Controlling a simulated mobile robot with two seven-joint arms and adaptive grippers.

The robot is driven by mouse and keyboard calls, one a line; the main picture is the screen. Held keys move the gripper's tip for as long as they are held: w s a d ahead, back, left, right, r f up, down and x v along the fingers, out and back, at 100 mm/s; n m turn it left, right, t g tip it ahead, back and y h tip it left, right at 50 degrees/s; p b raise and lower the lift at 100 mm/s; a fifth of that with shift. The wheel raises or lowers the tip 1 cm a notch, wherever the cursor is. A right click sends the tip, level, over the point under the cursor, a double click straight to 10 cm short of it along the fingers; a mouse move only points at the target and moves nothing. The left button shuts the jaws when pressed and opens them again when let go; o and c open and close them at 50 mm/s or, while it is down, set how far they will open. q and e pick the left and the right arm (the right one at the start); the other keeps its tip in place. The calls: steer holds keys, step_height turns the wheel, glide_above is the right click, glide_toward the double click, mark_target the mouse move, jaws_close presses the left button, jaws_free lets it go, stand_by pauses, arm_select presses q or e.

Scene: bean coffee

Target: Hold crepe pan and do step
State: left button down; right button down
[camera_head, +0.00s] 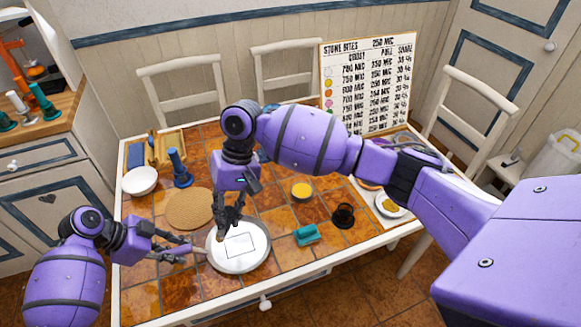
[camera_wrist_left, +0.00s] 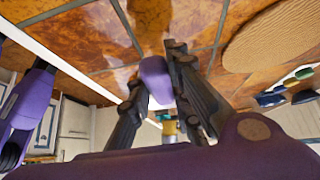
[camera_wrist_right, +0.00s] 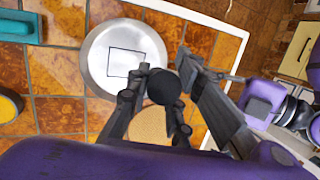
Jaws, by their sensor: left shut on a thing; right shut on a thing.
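The crepe pan (camera_head: 249,262) is a round, pale pan near the front of the tiled table, with a thin black square outline on its face; it also shows in the right wrist view (camera_wrist_right: 99,80). My left gripper (camera_head: 172,248) is left of the pan, shut on its handle. The purple handle end (camera_wrist_left: 156,80) shows between the fingers in the left wrist view. My right gripper (camera_head: 230,208) is over the pan's back edge. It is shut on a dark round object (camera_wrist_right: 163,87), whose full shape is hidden.
A cork mat (camera_head: 189,209), a white bowl (camera_head: 140,181) and a blue-grey upright tool (camera_head: 180,168) stand left. A yellow-filled cup (camera_head: 302,190), a teal block (camera_head: 307,234) and a dark glass (camera_head: 343,215) stand right. A price board (camera_head: 367,85) stands behind.

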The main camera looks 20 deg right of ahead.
arm_select(q)
steer(key=shift+s+f, duration=0.15)
steer(key=shift+f, duration=0.05)
arm_select(e)
step_height(320, 180, down, 7)
steer(key=shift+d, duration=3.85)
steer(key=shift+a, duration=4)
arm_select(q)
steer(key=shift+a, duration=0.1)
arm_select(e)
steer(key=shift+w+d, duration=0.7)
steer(key=shift+d, duration=3.35)
steer(key=a, duration=0.8)
step_height(320, 180, up, 8)
steer(key=shift+r, duration=0.2)
steer(key=shift+d, duration=0.1)
